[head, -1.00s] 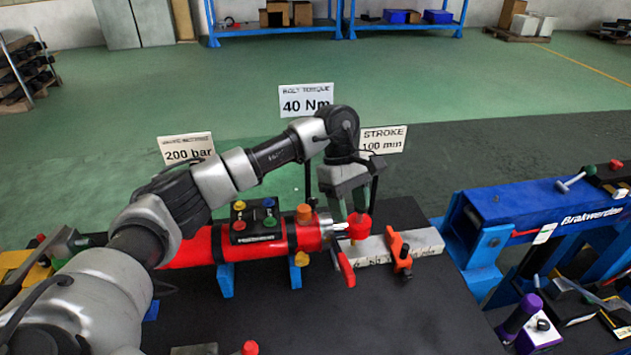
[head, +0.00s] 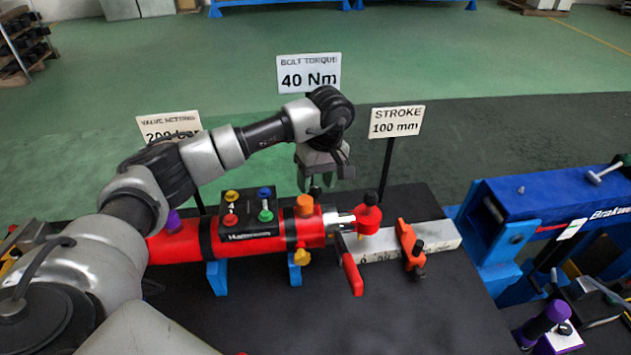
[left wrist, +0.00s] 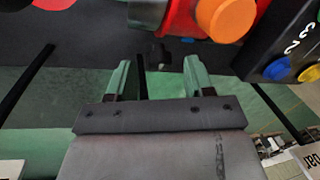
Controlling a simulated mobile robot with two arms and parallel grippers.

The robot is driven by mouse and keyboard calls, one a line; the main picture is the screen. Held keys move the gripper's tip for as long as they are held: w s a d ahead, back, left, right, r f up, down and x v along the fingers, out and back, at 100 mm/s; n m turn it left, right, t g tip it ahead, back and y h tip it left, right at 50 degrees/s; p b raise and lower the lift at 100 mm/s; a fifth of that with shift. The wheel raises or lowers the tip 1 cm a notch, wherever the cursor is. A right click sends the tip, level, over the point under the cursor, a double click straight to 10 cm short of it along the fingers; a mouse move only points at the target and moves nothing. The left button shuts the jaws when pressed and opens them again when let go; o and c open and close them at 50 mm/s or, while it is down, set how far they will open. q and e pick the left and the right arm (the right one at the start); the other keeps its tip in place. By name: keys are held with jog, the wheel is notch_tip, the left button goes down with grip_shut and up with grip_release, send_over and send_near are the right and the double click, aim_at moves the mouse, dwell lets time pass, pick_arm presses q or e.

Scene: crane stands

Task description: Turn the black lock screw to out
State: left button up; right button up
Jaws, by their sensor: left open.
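A small black screw (head: 315,192) shows behind the cylinder's right end, just below my left gripper (head: 318,179). In the left wrist view a dark screw (left wrist: 161,56) shows between and beyond the open fingers (left wrist: 158,66), beside the red cylinder (left wrist: 180,20). I cannot read any marking on it. The gripper is open and empty, and looks apart from the screw. Another black knob (head: 371,198) stands on the red block (head: 368,220) around the rod. My right gripper is not in view.
The red cylinder (head: 180,246) carries a black valve block (head: 247,214) and an orange knob (head: 305,205). A red lever (head: 352,274) hangs at its right end. An orange clamp (head: 408,241) sits on the grey bar (head: 442,234). Sign posts, including the STROKE sign (head: 397,121), stand behind.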

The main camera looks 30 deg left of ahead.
pick_arm(q)
jog(key=shift+s+f, duration=0.1)
jog(key=shift+f, duration=0.65)
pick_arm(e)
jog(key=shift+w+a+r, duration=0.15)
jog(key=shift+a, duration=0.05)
pick_arm(q)
jog(key=shift+a, duration=0.1)
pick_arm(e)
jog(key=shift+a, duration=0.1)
pick_arm(q)
jog(key=c, duration=0.9)
